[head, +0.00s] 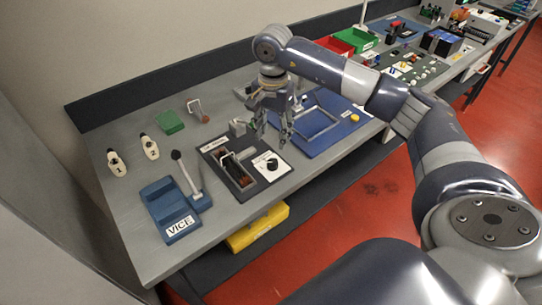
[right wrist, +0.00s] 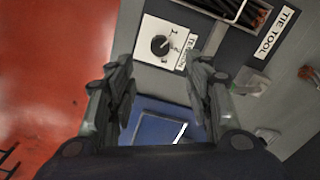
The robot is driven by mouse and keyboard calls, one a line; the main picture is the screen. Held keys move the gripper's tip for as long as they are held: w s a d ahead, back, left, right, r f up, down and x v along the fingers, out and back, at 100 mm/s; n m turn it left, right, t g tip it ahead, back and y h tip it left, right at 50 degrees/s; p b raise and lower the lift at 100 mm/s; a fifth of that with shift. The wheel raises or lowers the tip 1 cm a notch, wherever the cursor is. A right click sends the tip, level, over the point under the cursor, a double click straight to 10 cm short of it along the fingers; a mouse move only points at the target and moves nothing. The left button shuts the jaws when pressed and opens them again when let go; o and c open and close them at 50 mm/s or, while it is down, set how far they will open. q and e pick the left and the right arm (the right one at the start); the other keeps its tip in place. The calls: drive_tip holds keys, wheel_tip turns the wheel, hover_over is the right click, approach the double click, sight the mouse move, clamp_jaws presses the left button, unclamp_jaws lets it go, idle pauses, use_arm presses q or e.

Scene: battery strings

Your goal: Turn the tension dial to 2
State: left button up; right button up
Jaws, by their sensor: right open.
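The tension dial (head: 271,164) is a black knob on a white plate, at the right part of the dark tie tool board (head: 213,147). In the right wrist view the dial (right wrist: 159,45) sits near the top, with printed marks around it and the word TENSION beside it. Its pointer's exact setting is too small to read. My right gripper (head: 273,130) is above the bench, behind the dial in the head view. Its fingers (right wrist: 160,95) are spread and empty, apart from the knob. My left gripper is not in view.
A blue tray (head: 340,132) lies right of the tie tool. A blue vice (head: 165,207) with a lever stands at the left front. Two white bottles (head: 150,147) and a green block (head: 169,122) stand behind it. A yellow case (head: 257,228) sits below the bench edge.

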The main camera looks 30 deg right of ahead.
sight(272, 162)
wheel_tip(272, 162, down, 10)
drive_tip(key=p, duration=0.2)
drive_tip(key=shift+a+f+p, duration=0.1)
drive_tip(key=shift+f+p, duration=0.1)
drive_tip(key=shift+p, duration=0.15)
drive_tip(key=shift+c, duration=0.4)
drive_tip(key=c, duration=1)
